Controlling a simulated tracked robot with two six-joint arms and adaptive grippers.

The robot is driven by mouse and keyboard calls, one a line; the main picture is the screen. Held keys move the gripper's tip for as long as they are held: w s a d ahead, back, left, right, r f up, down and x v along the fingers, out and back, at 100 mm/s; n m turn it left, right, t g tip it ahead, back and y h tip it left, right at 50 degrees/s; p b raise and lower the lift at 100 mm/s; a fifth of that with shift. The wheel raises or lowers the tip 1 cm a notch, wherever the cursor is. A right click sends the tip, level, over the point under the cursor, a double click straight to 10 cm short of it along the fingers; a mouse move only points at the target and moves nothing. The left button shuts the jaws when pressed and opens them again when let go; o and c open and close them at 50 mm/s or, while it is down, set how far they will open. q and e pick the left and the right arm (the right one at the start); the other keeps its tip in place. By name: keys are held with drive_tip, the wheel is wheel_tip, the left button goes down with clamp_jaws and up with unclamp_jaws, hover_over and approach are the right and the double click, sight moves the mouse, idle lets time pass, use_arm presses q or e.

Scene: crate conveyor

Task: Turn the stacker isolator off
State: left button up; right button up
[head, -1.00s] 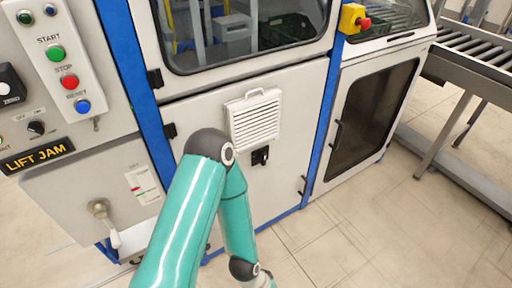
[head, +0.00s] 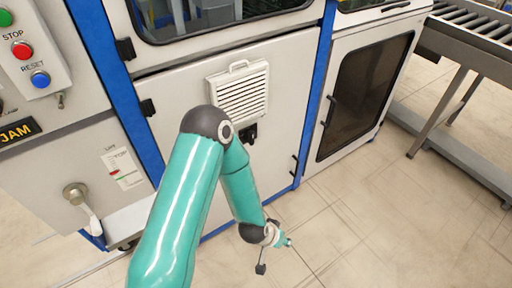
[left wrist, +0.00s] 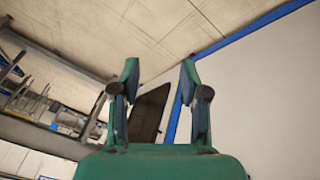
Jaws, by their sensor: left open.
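A small black switch (head: 250,133), which looks like the isolator, sits on the white cabinet door (head: 185,100) just below the louvred vent. My left gripper (head: 275,256) hangs low in front of the cabinet, below and apart from the switch. In the left wrist view the two fingers of my left gripper (left wrist: 160,78) are spread with nothing between them. The switch does not show in that view. My right gripper is out of view.
A control panel with START, STOP and RESET buttons (head: 22,50) and a lever handle (head: 77,194) are at the left. A dark-windowed door (head: 365,95) and a roller conveyor (head: 475,45) are at the right. The tiled floor (head: 390,225) is clear at the lower right.

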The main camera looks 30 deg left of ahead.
use_arm(q)
drive_tip(key=w+a+f+n+t+y+b, duration=0.1)
drive_tip(key=w+a+f+t+y+b, duration=0.15)
drive_tip(key=w+t+b, duration=0.75)
drive_tip(key=n+g+y+b, duration=0.8)
drive_tip(key=n+y+b, duration=0.2)
drive_tip(key=y+b, duration=0.5)
approach(252, 137)
drive_tip(key=shift+y, duration=0.55)
drive_tip(key=x, duration=0.2)
drive_tip(key=f+b+x, duration=0.1)
drive_tip(key=x, duration=0.1)
drive_tip(key=b+x, duration=0.1)
drive_tip(key=x, duration=0.2)
drive_tip(key=shift+w+f, duration=0.15)
drive_tip(key=shift+x, duration=0.85)
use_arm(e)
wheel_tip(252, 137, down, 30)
use_arm(q)
drive_tip(key=shift+w, duration=0.1)
